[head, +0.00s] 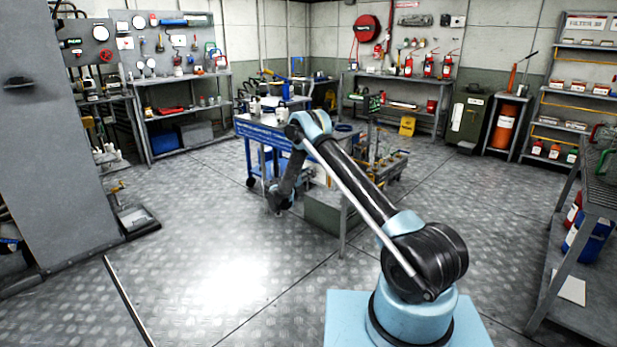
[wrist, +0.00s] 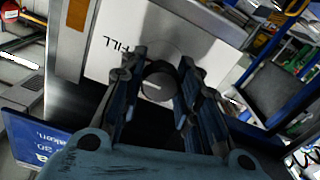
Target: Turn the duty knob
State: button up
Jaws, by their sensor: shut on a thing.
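The duty knob (wrist: 159,86) is dark and round, with a short light mark on its face. It sits in front of a white plate (wrist: 112,47) with upside-down lettering that seems to read "FILL". My gripper (wrist: 161,70) has one finger on each side of the knob and is shut on it. The mark runs nearly level across the picture, tilted slightly. In the head view, the end of my arm hangs low in front of the blue cart (head: 262,133), and the knob cannot be made out there.
An orange label (wrist: 77,14) is beside the plate in the wrist view. A blue panel (wrist: 40,140) with white lettering lies at lower left. Shelves with extinguishers (head: 428,66) line the back wall. A metal rack (head: 600,200) stands at right. Open floor (head: 190,230) lies at left.

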jog(key=n, duration=0.4)
jog(key=shift+n, duration=0.4)
jog(key=n, duration=0.4)
jog(key=shift+w+a+n, duration=0.1)
jog(key=shift+n, duration=0.2)
jog(key=n, duration=0.4)
jog(key=shift+f+n, duration=0.15)
jog(key=shift+n, duration=1.95)
jog(key=o, duration=1.1)
